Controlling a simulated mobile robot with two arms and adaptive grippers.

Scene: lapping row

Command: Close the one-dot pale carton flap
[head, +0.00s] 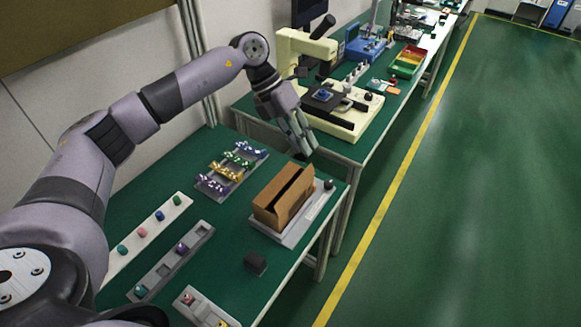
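A brown cardboard carton (270,213) stands on a light grey base plate near the front edge of the green bench. Its top shows a long dark gap between the flaps, so it is not fully shut. Dot marks on the flaps are too small to make out. My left gripper (306,153) points down just behind the carton's far end, above the bench, and looks apart from the carton. I see nothing held in it. Its fingers are seen at an angle and look close together, so their opening is unclear. My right gripper is out of view.
A rack of coloured parts (230,170) lies left of the carton. Grey and white strips with coloured knobs (172,262) lie nearer. A small black block (255,262) sits in front. A cream microscope (345,112) stands on the bench behind. Green floor is clear at right.

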